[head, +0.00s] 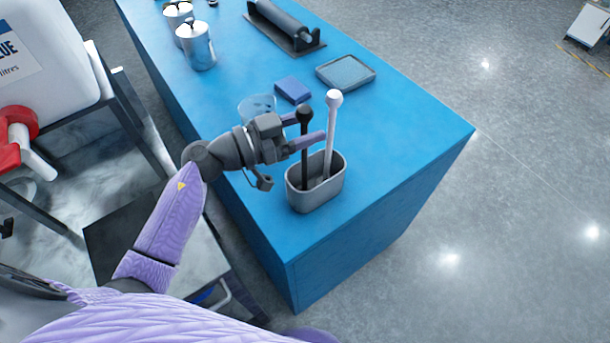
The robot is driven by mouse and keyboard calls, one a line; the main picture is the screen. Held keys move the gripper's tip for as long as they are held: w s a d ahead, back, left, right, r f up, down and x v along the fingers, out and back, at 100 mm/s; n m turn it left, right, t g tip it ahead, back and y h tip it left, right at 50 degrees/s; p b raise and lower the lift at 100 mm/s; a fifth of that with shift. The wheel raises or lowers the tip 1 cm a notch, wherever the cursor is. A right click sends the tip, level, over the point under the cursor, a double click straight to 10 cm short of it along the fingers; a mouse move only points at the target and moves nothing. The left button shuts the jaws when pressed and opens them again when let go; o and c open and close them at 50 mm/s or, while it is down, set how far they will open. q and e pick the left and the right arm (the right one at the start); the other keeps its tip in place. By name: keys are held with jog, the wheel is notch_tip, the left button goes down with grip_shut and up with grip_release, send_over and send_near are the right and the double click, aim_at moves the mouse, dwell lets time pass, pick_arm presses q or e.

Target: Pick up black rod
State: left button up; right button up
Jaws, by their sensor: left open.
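The black rod (305,150) stands upright in a grey oval holder (318,198) near the front end of the blue table. Its round black knob is at the top. A white rod (329,130) stands beside it in the same holder, to the right. My left gripper (308,129) reaches in from the left just above the holder. It is open, with its two fingers around or beside the upper part of the black rod; I cannot tell whether they touch it. The lower ends of both rods are hidden inside the holder. My right gripper is not in view.
On the blue table (410,140) are a clear glass dish (257,106), a blue block (292,90), a grey tray (345,72), a roller on a dark base (285,25) and metal canisters (197,48). The table is clear right of the holder. A white tank (45,60) stands left.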

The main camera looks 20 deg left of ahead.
pick_arm(q)
jog(key=shift+w, duration=0.1)
grip_shut()
dwell(1.3)
